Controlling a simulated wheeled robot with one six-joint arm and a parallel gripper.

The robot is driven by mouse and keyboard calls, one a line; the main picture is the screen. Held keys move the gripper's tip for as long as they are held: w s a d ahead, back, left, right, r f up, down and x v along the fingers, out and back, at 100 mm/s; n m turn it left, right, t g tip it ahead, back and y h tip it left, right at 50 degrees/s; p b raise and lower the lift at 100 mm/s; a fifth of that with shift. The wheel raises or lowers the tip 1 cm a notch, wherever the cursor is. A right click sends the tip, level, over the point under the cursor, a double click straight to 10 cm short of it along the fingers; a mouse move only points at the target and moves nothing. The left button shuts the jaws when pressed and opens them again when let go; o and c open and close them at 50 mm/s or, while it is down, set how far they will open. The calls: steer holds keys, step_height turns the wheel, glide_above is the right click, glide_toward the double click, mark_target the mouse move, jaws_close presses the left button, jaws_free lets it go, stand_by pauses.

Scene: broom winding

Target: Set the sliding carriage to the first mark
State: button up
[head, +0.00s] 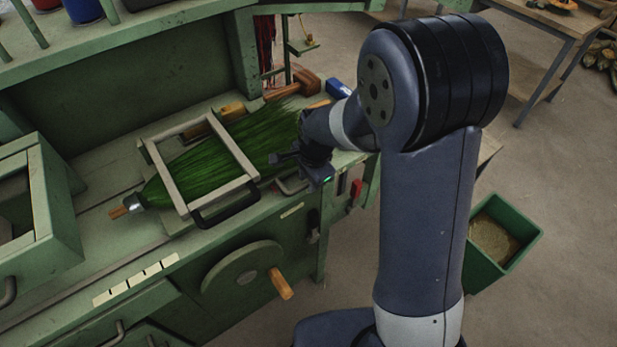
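A pale rectangular frame (157,172) with a black handle (226,213) on its near side lies around the green broom bristles (215,145) on the bench; it looks like the sliding carriage. Several white marks (136,280) run in a row along the bench's front edge, left of and nearer than the frame. My gripper (283,160) is just right of the frame, over the right end of the bristles. It appears apart from the black handle. Its fingers are small and dark here, so their opening cannot be made out.
A green box-like housing (55,225) stands on the bench at left. A crank wheel (240,280) with a wooden knob (280,284) juts from the bench front. A wooden mallet (300,82) lies behind my gripper. A green bin (503,240) stands on the floor at right.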

jaws_close()
stand_by(0.3)
steer(key=s+a+b, duration=0.1)
steer(key=s+a, duration=0.4)
steer(key=a, duration=0.3)
steer(key=s+a+b, duration=0.1)
steer(key=s+a, duration=0.5)
steer(key=a, duration=0.3)
steer(key=s+a+b, duration=0.2)
steer(key=s+a, duration=0.4)
steer(key=a, duration=0.2)
steer(key=shift+s+a, duration=0.2)
steer(key=shift+a, duration=0.15)
steer(key=shift+o, duration=1.2)
jaws_free()
